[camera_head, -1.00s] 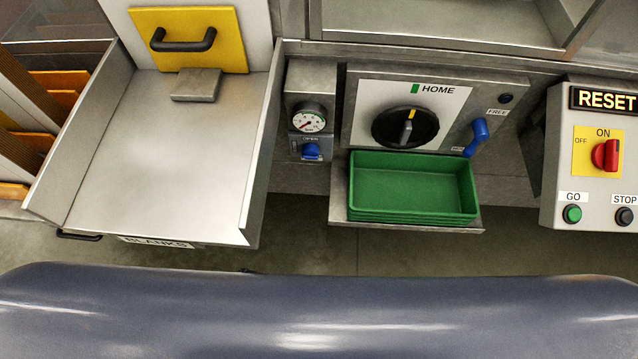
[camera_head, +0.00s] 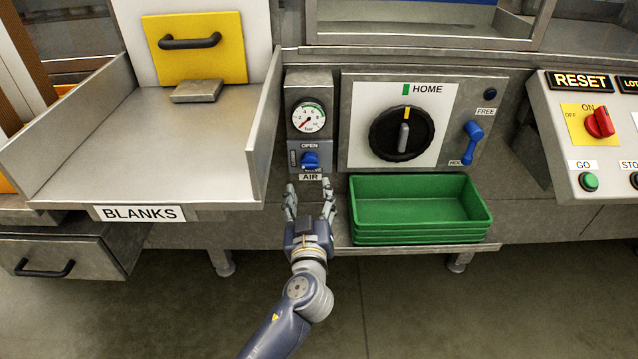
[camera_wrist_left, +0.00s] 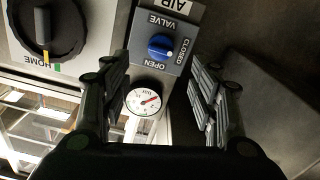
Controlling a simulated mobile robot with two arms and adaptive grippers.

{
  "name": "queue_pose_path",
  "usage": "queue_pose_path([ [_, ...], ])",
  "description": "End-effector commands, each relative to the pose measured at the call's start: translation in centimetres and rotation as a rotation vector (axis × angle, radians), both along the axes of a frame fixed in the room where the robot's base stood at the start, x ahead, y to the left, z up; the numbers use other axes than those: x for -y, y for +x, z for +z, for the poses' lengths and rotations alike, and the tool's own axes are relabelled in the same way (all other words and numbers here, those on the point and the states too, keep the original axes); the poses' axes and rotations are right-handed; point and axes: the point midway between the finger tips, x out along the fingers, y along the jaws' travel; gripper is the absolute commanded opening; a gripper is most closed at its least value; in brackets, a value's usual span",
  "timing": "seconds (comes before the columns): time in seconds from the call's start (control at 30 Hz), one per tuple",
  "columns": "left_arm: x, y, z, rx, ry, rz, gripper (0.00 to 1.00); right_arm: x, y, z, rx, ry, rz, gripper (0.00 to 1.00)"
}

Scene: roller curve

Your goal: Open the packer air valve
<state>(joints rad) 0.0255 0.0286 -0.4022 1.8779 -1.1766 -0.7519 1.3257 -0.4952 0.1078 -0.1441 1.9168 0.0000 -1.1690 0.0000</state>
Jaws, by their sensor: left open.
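The air valve is a small blue knob (camera_head: 310,160) on a grey panel, with OPEN printed above it and an AIR label below. In the left wrist view the knob (camera_wrist_left: 160,46) appears upside down, its white mark toward the word CLOSED. My left gripper (camera_head: 309,190) is open and empty, just below and in front of the knob, its fingers pointing up at the panel. In the wrist view my left gripper's fingers (camera_wrist_left: 160,68) stand apart on either side of the valve panel, not touching the knob. My right gripper is not in view.
A round gauge (camera_head: 309,117) above the valve has its needle at the low end. The BLANKS tray (camera_head: 150,150) stands close on the left. A black HOME dial (camera_head: 402,134), a blue lever (camera_head: 472,142) and green trays (camera_head: 420,205) are on the right.

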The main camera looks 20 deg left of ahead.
Motion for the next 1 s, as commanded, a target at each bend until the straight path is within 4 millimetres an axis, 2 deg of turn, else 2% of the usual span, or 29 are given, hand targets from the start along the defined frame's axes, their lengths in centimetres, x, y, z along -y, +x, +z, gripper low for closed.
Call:
queue_pose_path([
  [0.5,-2.5,8.5,0.1,-0.003,0.005,0.000,0.56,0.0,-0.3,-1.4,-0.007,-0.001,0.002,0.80],
  [0.7,-2.8,9.8,0.0,-0.004,0.003,-0.002,0.56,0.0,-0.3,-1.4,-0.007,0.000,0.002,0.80],
  [0.97,-2.9,9.9,0.0,-0.005,0.003,-0.002,0.56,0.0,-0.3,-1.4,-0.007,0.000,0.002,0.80],
  [1.0,-2.9,9.9,0.0,-0.005,0.003,-0.002,0.51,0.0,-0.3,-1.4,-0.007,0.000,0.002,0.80],
])
